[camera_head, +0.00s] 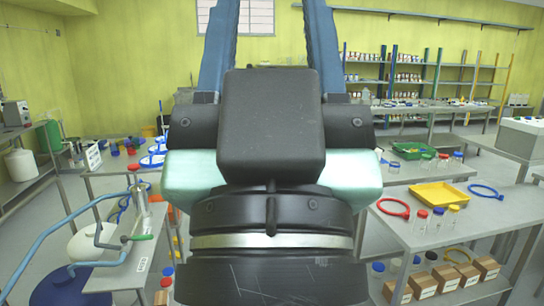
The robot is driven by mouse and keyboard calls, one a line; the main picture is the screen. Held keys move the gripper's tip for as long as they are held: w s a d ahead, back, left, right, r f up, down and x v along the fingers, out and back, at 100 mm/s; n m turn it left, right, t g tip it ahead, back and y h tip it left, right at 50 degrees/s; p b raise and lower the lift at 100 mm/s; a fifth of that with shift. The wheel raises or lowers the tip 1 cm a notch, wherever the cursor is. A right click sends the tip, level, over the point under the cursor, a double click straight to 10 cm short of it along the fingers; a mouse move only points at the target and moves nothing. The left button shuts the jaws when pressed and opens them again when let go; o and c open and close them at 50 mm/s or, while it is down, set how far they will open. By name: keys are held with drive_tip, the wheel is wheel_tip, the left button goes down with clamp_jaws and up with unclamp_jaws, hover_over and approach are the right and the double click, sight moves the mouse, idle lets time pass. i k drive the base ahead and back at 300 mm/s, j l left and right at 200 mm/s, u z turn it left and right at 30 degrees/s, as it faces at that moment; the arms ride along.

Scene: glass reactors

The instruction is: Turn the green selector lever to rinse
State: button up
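A green lever handle (140,238) shows at the lower left, on a bench-mounted fitting beside a blue pipe. It sticks out roughly sideways to the right. A small white label (142,264) lies on the bench below it, but its text is too small to read, so I cannot tell which position is rinse. My own arm fills the middle of the view and hides what is behind it. My gripper is not visible, and no contact with the lever shows.
A grey bench (122,274) carries the lever, with blue pipes (62,248) along its left. A dark blue round lid (60,287) is at the lower left. At right, a table (424,188) holds a yellow tray (439,196), a red ring (393,208) and jars. Cardboard boxes (422,284) sit below.

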sight(124, 239)
drive_tip(key=i+l+z, duration=0.1)
drive_tip(key=i, duration=1.1)
drive_tip(key=i+l+u, duration=0.1)
drive_tip(key=i+u, duration=0.35)
drive_tip(key=i, duration=1.1)
drive_tip(key=i+z, duration=0.35)
drive_tip(key=i, duration=0.45)
drive_tip(key=i+j+z, duration=0.1)
drive_tip(key=i+z, duration=0.2)
drive_tip(key=i, duration=0.5)
drive_tip(key=i+u, duration=0.1)
drive_tip(key=u, duration=0.3)
drive_tip(key=i+u, duration=0.1)
drive_tip(key=u, duration=0.35)
drive_tip(key=l+u, duration=0.1)
drive_tip(key=u, duration=2.7)
drive_tip(key=l, duration=0.1)
